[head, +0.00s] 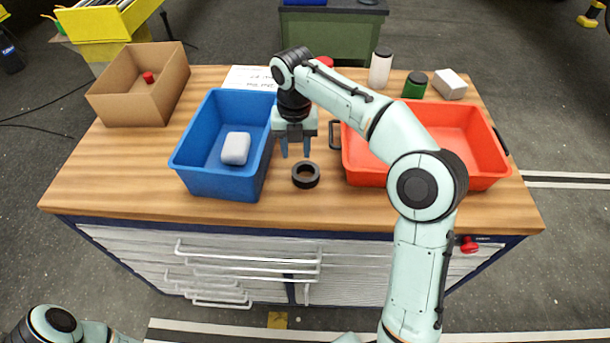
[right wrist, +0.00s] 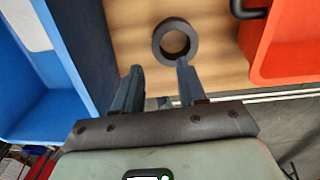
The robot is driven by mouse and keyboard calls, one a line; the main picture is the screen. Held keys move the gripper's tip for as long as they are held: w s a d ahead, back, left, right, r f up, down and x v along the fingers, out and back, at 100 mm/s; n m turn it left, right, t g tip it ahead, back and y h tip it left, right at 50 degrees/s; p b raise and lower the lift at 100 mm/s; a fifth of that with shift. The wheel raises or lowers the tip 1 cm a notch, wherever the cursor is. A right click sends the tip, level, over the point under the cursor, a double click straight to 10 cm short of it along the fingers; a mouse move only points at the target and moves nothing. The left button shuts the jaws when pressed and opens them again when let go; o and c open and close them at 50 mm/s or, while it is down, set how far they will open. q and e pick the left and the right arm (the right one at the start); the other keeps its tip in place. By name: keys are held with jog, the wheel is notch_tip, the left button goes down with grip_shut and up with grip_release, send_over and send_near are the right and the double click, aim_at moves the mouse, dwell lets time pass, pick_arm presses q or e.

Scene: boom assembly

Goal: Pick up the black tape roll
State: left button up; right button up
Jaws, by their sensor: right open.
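The black tape roll (head: 306,174) lies flat on the wooden workbench (head: 130,180) between the blue bin and the red tray, near the front edge. It also shows in the right wrist view (right wrist: 175,41), just beyond the fingertips. My right gripper (head: 295,153) is open and empty, pointing down beside the blue bin. Its fingers (right wrist: 159,72) are apart, and the right finger's tip is close to the ring in the wrist picture. I cannot tell its exact height above the bench. In the head view, part of my left arm shows at the lower left, but its gripper is out of view.
The blue bin (head: 188,146) holds a white block (head: 235,148). The red tray (head: 493,181) stands right of the roll. A cardboard box (head: 110,105), white bottle (head: 380,69), green jar (head: 415,86) and pale block (head: 449,84) stand further back. The bench front is clear.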

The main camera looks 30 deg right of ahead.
aim_at(295, 171)
jog(key=shift+s+f, duration=0.1)
jog(key=shift+f, duration=0.7)
jog(key=shift+w+f, duration=0.2)
jog(key=shift+f, duration=0.45)
notch_tip(295, 171, down, 4)
jog(key=shift+s+a+f+b, duration=0.15)
jog(key=shift+f+b, duration=0.05)
jog(key=shift+b, duration=0.6)
jog(key=shift+c, duration=1)
pick_arm(q)
jog(key=shift+s+f, duration=0.95)
jog(key=shift+f, duration=0.25)
pick_arm(e)
grip_shut()
